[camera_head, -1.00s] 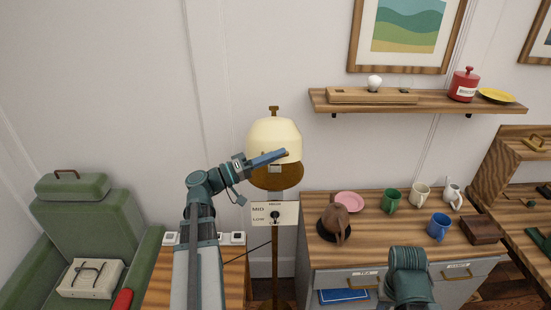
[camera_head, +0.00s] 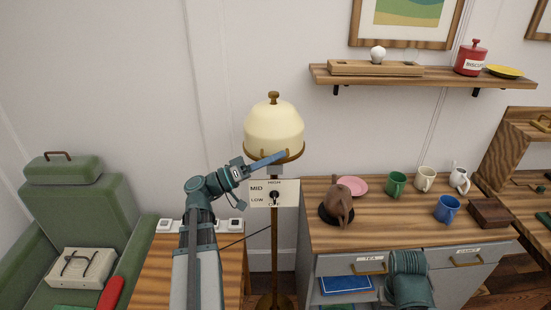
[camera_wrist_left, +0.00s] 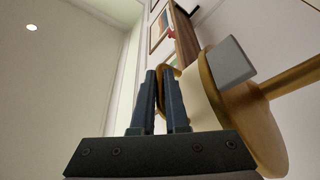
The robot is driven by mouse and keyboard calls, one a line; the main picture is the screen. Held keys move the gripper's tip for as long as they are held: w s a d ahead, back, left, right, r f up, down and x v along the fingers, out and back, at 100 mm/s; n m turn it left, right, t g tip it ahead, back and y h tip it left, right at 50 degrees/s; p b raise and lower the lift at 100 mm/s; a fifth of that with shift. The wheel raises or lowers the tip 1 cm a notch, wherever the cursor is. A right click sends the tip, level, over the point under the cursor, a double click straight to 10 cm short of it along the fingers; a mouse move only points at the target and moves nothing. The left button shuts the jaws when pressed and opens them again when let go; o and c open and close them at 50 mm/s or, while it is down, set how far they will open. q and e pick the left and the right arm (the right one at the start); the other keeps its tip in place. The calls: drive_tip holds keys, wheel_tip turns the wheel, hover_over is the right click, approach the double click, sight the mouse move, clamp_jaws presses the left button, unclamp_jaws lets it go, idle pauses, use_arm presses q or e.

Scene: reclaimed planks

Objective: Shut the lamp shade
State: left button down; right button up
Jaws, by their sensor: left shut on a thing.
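The lamp shade (camera_head: 274,125) is a cream dome with a brown knob on top, on a thin brass stand. Its lower edge meets the round brass-brown rim (camera_head: 297,153), with no clear gap showing in the head view. My left gripper (camera_head: 282,155) reaches in from the left, its blue fingers at the front of the shade's lower edge. In the left wrist view the fingers (camera_wrist_left: 163,74) are close together beside the cream shade (camera_wrist_left: 198,98) and brass rim (camera_wrist_left: 248,118). They are shut on a brass part of the shade, mostly hidden.
A switch panel (camera_head: 285,194) marked low, mid and high is on the stand below the shade. A cabinet (camera_head: 405,233) with a brown teapot (camera_head: 340,201) and several mugs stands right. A green armchair (camera_head: 108,205) is left. My right arm shows low; its fingers are hidden.

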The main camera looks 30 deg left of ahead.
use_arm(q)
drive_tip(key=shift+f, duration=0.2)
drive_tip(key=c, duration=0.9)
unclamp_jaws()
drive_tip(key=shift+b+v, duration=2)
drive_tip(key=shift+v, duration=4.95)
